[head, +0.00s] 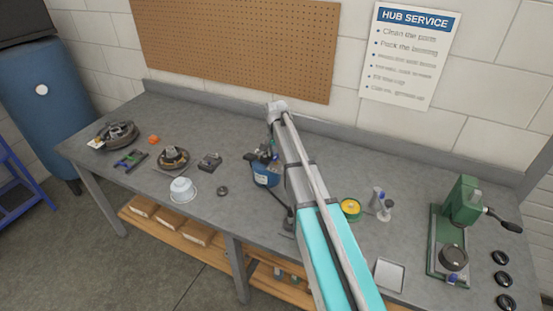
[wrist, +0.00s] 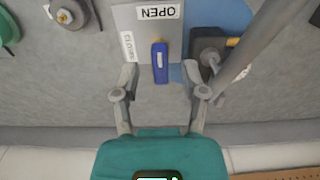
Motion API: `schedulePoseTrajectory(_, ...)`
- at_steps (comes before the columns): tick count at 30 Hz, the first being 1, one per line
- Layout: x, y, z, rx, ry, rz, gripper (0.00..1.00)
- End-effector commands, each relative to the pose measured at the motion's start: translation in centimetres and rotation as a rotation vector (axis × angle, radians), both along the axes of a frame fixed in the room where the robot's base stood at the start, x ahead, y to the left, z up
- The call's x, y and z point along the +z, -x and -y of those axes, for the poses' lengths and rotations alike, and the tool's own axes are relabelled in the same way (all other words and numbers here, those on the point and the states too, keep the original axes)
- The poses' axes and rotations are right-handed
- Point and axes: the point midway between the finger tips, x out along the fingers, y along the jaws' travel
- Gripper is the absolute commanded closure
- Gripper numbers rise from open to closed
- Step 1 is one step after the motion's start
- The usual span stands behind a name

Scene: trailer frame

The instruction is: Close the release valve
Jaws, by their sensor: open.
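My gripper (wrist: 160,75) is open, one finger on each side of the lever, with visible gaps and nothing held. I cannot tell the height of the fingertips relative to the lever. In the head view a blue unit (head: 266,178) stands mid-bench, partly hidden by my arm.
A dark part with a grey rod (wrist: 210,50) is close to the right finger. On the bench are a white bowl (head: 182,190), a yellow-topped tin (head: 351,208), a small flask (head: 385,212) and a green press (head: 463,205). A pegboard (head: 235,45) hangs behind.

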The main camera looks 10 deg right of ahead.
Motion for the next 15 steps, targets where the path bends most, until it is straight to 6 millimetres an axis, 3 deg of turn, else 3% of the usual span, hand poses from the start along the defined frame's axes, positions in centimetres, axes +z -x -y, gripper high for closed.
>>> schedulePoseTrajectory(15,-0.62,0.0,0.0,0.0,0.0,0.0,0.44)
